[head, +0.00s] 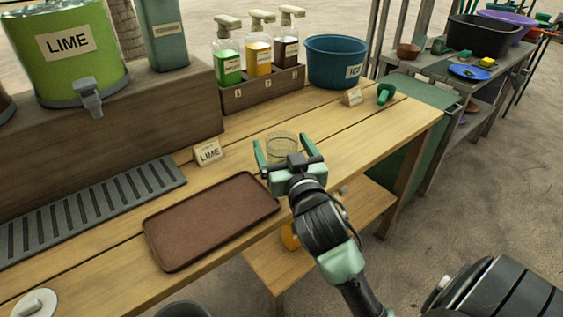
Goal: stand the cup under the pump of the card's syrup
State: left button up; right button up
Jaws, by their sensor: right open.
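A clear, empty-looking cup (281,140) stands on the wooden counter. My right gripper (284,151) is open, with its fingers at the left and right of the cup; whether they touch it I cannot tell. A small card reading LIME (208,153) stands left of the cup. Three pump bottles stand in a wooden rack (262,93) at the back: green (228,67), yellow (259,57) and dark brown (286,51). Their labels are too small to read. My left gripper is not in view.
A brown tray (212,220) lies in front, beside a slotted drip grate (90,212). A green LIME dispenser (68,50) stands on a raised shelf. A blue ICE tub (335,62), a small card (352,97) and a green scoop (386,93) are at the back right. Counter between cup and rack is clear.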

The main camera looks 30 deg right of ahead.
jog(key=shift+w+d, duration=0.15)
jog(key=shift+w, duration=0.2)
grip_shut()
jog(key=shift+r, duration=0.15)
